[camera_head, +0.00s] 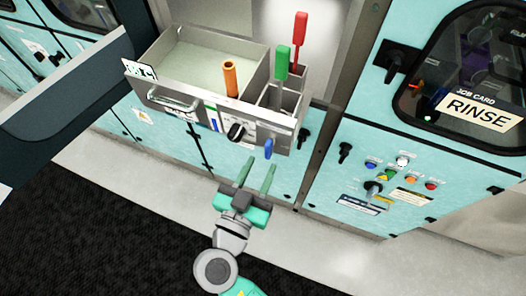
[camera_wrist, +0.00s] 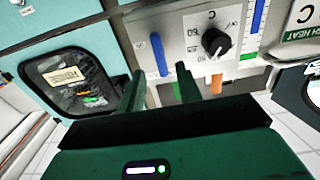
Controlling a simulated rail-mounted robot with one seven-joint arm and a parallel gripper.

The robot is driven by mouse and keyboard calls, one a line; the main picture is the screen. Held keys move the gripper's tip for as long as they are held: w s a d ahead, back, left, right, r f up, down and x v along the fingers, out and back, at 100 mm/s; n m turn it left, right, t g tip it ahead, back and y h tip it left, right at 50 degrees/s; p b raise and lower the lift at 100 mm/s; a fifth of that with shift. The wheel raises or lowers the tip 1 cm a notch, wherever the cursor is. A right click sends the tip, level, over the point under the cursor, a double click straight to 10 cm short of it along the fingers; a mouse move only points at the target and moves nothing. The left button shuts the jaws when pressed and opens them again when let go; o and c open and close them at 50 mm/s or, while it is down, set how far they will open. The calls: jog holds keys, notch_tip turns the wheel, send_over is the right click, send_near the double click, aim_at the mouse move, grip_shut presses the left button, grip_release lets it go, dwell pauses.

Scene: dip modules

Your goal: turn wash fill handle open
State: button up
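A small blue handle (camera_head: 268,148) hangs at the lower right of the wash tank's front panel. It looks like the fill handle, but I can read no label on it. It also shows in the wrist view (camera_wrist: 158,54) as an upright blue bar. My gripper (camera_head: 259,165) is open and empty, just below and in front of the blue handle. In the wrist view its two green fingers (camera_wrist: 159,70) stand apart, with the blue handle appearing between and beyond their tips. I cannot tell whether they touch it.
A black knob (camera_head: 237,131) sits left of the blue handle. The open tank (camera_head: 200,60) holds an upright orange pipe (camera_head: 230,80); green (camera_head: 282,65) and red (camera_head: 299,35) handles stand beside it. A rinse panel with buttons (camera_head: 389,174) is at right.

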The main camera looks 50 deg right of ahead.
aim_at(267, 152)
jog(key=x, duration=0.4)
jog(key=shift+w+d, duration=0.15)
jog(key=shift+d, duration=0.05)
jog(key=shift+c, duration=0.2)
grip_shut()
